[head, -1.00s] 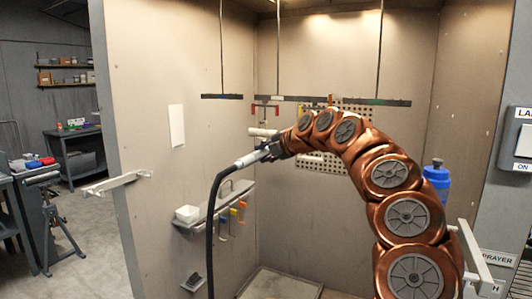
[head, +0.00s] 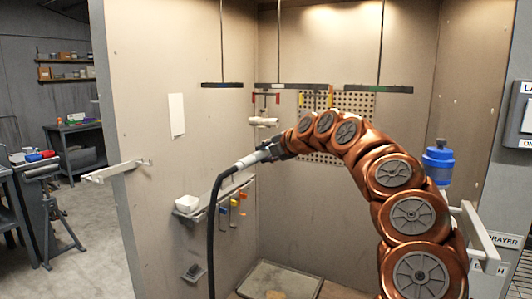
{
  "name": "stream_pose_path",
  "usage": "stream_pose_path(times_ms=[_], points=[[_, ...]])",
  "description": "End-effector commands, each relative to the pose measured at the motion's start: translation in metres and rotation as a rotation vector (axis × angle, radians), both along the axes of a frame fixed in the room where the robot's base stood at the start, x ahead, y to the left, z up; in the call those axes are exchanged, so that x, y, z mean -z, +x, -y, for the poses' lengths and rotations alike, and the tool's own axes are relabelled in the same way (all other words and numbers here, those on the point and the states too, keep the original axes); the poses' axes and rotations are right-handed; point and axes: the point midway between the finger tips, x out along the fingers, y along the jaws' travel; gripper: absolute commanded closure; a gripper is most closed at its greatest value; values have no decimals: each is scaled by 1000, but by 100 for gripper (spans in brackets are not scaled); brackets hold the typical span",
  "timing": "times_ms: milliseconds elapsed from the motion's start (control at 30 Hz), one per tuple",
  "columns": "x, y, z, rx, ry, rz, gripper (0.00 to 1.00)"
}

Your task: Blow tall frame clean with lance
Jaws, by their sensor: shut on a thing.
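My gripper (head: 272,150) is shut on the lance (head: 247,162), a grey-white tube pointing left and slightly down, with a black hose (head: 212,235) hanging from its left end. The lance's right end is hidden in the gripper. Behind the arm, a perforated panel (head: 352,104) hangs in the booth; the arm covers part of it. A red bracket (head: 264,97) and a white roll-like part (head: 262,121) are left of the panel. I cannot tell which hanging piece is the tall frame. My gripper appears apart from all of them.
Rods hold bars with blue (head: 222,85), white (head: 292,86) and green (head: 378,89) tags. A floor tray (head: 290,284) lies below. A blue bottle (head: 438,164) stands at right.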

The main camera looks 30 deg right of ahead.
Motion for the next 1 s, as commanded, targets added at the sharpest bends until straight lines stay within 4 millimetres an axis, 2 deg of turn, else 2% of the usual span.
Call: stream_pose_path(times_ms=[300,567,767,1000], points=[[17,0,0,1,0,0,88],[23,2,-4,2,-1,0,88],[38,18,-34,13,-3,-3,88],[80,37,-93,0,-3,-5,88]])
